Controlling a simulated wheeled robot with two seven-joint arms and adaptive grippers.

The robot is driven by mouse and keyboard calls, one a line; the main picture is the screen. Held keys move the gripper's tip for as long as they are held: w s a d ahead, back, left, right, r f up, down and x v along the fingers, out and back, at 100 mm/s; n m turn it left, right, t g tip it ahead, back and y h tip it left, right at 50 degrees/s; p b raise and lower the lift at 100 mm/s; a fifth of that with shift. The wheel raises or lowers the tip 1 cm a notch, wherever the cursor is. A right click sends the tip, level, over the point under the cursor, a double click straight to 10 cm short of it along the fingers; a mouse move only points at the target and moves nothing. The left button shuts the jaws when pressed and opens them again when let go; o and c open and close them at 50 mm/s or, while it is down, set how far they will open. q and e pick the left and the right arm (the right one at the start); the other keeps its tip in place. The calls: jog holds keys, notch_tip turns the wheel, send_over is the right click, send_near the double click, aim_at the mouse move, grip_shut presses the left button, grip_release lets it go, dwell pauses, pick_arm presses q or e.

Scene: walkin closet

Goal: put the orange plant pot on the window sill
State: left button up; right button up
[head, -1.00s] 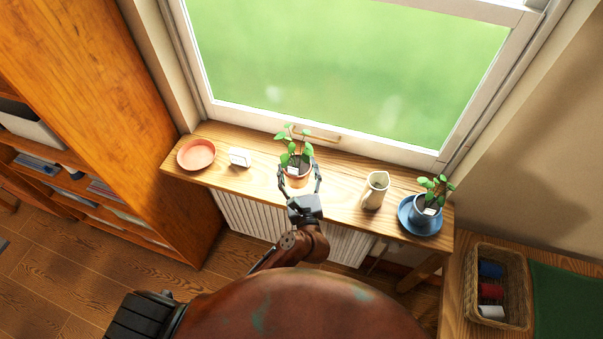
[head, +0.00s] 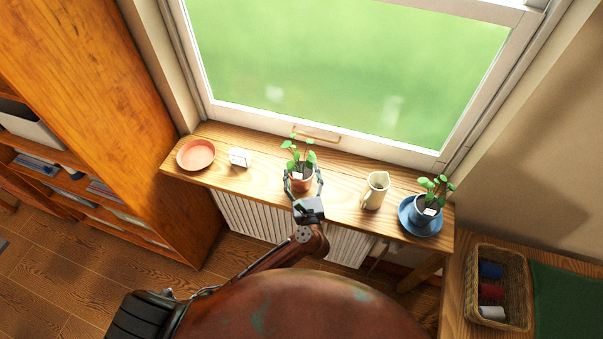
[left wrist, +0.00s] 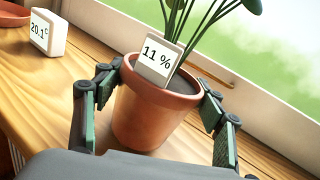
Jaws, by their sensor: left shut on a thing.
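The orange plant pot (head: 301,184) holds a green leafy plant and a white label. It is upright over the wooden window sill (head: 337,188), near the middle. In the left wrist view the pot (left wrist: 148,118) shows a label reading 11 %. My left gripper (head: 303,181) is shut on the pot, one finger on each side near the rim. I cannot tell whether the pot's base touches the sill. My right gripper is not in view.
An empty orange saucer (head: 196,154) and a small white display (head: 239,157) stand left on the sill. A cream jug (head: 376,190) and a blue pot (head: 424,214) on a blue saucer (head: 405,214) stand right. The window handle (head: 316,137) is behind.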

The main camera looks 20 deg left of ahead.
pick_arm(q)
jog(key=shift+f, duration=0.1)
jog(key=o, duration=1.7)
jog(key=shift+s+d, duration=0.1)
jog(key=shift+s, duration=0.1)
jog(key=b+v, duration=0.1)
jog(key=v, duration=0.9)
jog(key=shift+s+b, duration=0.2)
jog(key=shift+b, duration=0.2)
jog(key=shift+s+d, duration=0.3)
jog(key=shift+s, duration=0.2)
